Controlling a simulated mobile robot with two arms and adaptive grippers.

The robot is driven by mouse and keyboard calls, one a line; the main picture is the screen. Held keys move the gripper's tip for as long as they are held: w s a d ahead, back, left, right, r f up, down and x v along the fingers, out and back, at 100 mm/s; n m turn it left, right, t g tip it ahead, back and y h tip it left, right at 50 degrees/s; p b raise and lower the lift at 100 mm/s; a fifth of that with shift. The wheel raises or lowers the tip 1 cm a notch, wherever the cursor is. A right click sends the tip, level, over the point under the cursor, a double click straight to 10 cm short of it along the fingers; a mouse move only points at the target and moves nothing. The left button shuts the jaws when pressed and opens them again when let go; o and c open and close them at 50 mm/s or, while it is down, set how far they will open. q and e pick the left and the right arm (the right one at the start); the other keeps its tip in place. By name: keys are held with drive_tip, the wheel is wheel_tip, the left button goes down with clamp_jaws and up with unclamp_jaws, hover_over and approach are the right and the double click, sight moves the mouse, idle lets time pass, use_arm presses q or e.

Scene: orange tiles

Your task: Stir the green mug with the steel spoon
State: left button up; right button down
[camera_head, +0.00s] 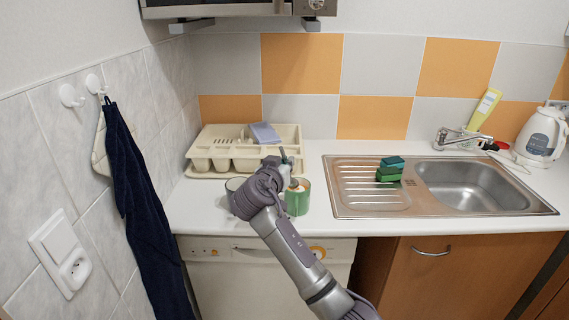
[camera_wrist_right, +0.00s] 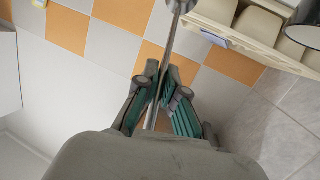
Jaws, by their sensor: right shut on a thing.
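The green mug (camera_head: 298,203) stands upright on the white counter, near its front edge, partly covered by my right arm. My right gripper (camera_head: 287,160) is just above and behind the mug's left side in the head view. In the right wrist view, the green-padded fingers (camera_wrist_right: 163,88) are shut on the steel spoon (camera_wrist_right: 172,40), whose thin shaft runs between them to the top edge. I cannot make out the spoon clearly in the head view, nor tell whether it is inside the mug. My left gripper is not in view.
Sponges (camera_head: 389,174) lie on the drainboard of the sink (camera_head: 345,190). A kettle (camera_head: 541,137) stands far right.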

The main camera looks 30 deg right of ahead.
drive_tip(key=shift+w+d+f+b, duration=0.2)
drive_tip(key=shift+d+f+b, duration=0.2)
drive_tip(key=shift+f+b, duration=0.55)
drive_tip(key=shift+w+d+f+b, duration=0.3)
drive_tip(key=shift+f+b, duration=0.5)
drive_tip(key=shift+f, duration=0.35)
drive_tip(key=shift+w+d+f+b, duration=0.15)
drive_tip(key=shift+d+f+b, duration=0.3)
drive_tip(key=shift+f+b, duration=0.5)
drive_tip(key=shift+f, duration=0.15)
